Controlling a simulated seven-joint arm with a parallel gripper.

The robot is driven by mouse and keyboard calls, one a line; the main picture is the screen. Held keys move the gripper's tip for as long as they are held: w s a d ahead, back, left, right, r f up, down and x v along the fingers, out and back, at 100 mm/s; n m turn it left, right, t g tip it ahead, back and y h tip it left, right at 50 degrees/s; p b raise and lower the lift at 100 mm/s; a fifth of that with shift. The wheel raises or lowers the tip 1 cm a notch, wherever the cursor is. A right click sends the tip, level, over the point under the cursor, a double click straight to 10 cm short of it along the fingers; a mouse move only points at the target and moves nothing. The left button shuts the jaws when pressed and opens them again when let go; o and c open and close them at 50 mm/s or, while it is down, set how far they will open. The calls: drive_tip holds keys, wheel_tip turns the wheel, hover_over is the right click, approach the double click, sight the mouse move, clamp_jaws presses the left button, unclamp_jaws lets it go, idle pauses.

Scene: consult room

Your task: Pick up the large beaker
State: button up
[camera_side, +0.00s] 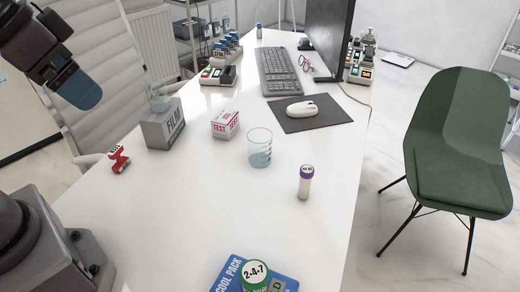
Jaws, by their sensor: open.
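A large clear beaker (260,148) with some bluish liquid low inside stands upright on the white table, near the middle of the picture. A smaller clear beaker (158,100) stands on top of the grey FILM box to its left. My gripper (84,92) is at the upper left, open and empty, well apart from and to the left of both beakers. Only part of its blue fingers shows.
The FILM box (164,127), a TEST box (225,124) and a red item (119,158) lie left of the large beaker. A purple-capped tube (305,182) stands right of it. A mouse (302,108), keyboard (280,72) and monitor (328,35) are behind. A cool pack (228,278) lies in front.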

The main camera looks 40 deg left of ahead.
wheel_tip(320, 180, down, 4)
drive_tip(key=w+d+m+g, duration=0.1)
drive_tip(key=d+g, duration=0.1)
drive_tip(key=g, duration=0.1)
drive_tip(key=m+t+y, duration=0.9)
drive_tip(key=m+t, duration=0.5)
drive_tip(key=m, duration=1.6)
approach(254, 147)
drive_tip(key=s+a, duration=0.2)
drive_tip(key=a, duration=0.1)
drive_tip(key=s+a+r, duration=0.1)
drive_tip(key=a, duration=0.1)
drive_tip(key=shift+s+a, duration=0.15)
drive_tip(key=shift+s, duration=0.15)
drive_tip(key=d+h, duration=0.1)
drive_tip(key=w+d+m+h, duration=0.1)
drive_tip(key=d+t+h, duration=0.1)
drive_tip(key=shift+w+f+m+h, duration=0.3)
drive_tip(key=shift+w, duration=0.1)
drive_tip(key=shift+w+d+h, duration=0.2)
drive_tip(key=shift+h, duration=0.1)
drive_tip(key=x, duration=1.2)
drive_tip(key=shift+w+a, duration=0.15)
drive_tip(key=shift+w, duration=0.2)
drive_tip(key=shift+c, duration=0.4)
